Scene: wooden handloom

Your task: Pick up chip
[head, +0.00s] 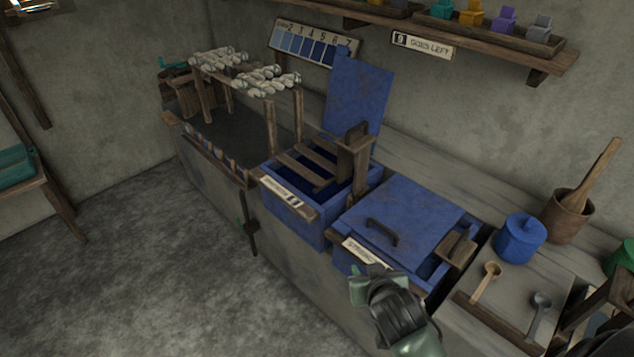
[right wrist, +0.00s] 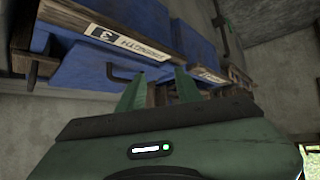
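I cannot single out a loose chip in either view. A strip of numbered blue shade patches (head: 311,46) leans at the back wall, partly behind a raised blue lid (head: 357,92). My right gripper (head: 372,281) is in front of the closed blue vat (head: 405,215), near its front label (head: 364,252). In the right wrist view its two green fingers (right wrist: 160,90) stand apart with nothing visible between them, below the front of a blue vat (right wrist: 95,70). My left gripper is in neither view.
An open blue vat (head: 297,222) stands left of the closed one. A rack (head: 245,75) carries pale skeins. Right are a blue jar (head: 519,238), a tray with two spoons (head: 486,281) and a wooden pot (head: 568,217). A shelf (head: 470,45) hangs above. The floor (head: 120,280) is clear.

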